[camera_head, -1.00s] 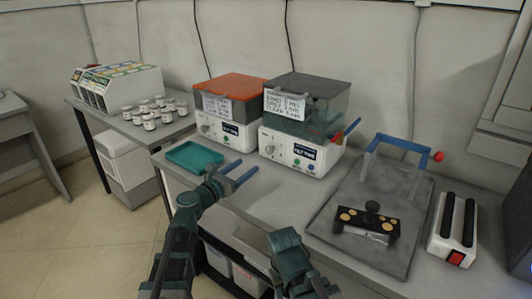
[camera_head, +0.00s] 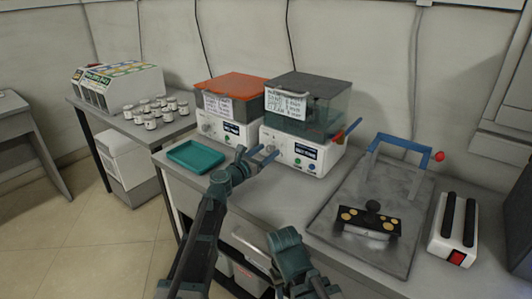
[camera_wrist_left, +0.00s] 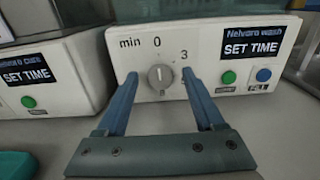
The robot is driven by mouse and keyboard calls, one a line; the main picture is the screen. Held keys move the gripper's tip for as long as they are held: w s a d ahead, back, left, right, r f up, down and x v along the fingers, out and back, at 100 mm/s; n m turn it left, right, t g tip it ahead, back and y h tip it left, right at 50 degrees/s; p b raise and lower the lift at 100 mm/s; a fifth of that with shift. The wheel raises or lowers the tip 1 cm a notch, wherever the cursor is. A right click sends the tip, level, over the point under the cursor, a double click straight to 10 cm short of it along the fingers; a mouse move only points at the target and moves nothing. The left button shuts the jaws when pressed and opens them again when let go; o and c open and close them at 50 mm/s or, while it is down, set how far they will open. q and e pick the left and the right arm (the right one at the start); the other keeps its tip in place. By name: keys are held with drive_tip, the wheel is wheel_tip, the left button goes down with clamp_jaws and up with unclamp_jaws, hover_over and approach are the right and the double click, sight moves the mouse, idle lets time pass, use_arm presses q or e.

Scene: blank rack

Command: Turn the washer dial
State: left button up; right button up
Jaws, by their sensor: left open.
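The washer (camera_head: 303,147) is a white box with a clear tank and dark lid on the bench; its label in the left wrist view reads "Nelvaro wash". Its round grey dial (camera_wrist_left: 160,77) has "min", "0" and "3" printed around it. My left gripper (camera_head: 267,154) is in front of the washer. In the left wrist view its two blue fingers (camera_wrist_left: 161,92) are open, one to each side of the dial. Nothing is between them but the dial face; contact is not visible. The right arm shows at the bottom of the head view, but its fingers are out of view.
A white unit with an orange lid (camera_head: 236,87) stands left of the washer. A teal tray (camera_head: 195,156) lies in front of it. A green button (camera_wrist_left: 228,77) and a blue button (camera_wrist_left: 263,75) sit right of the dial.

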use_arm(q)
drive_tip(key=shift+c, duration=0.3)
clamp_jaws()
drive_tip(key=shift+m, duration=0.3)
drive_tip(key=m, duration=0.5)
drive_tip(key=shift+d+m, duration=0.1)
drive_tip(key=shift+m, duration=0.2)
drive_tip(key=m, duration=0.5)
drive_tip(key=shift+s+f, duration=0.1)
drive_tip(key=m, duration=0.5)
drive_tip(key=shift+m, duration=0.4)
drive_tip(key=shift+f+m, duration=0.15)
drive_tip(key=shift+m, duration=2.45)
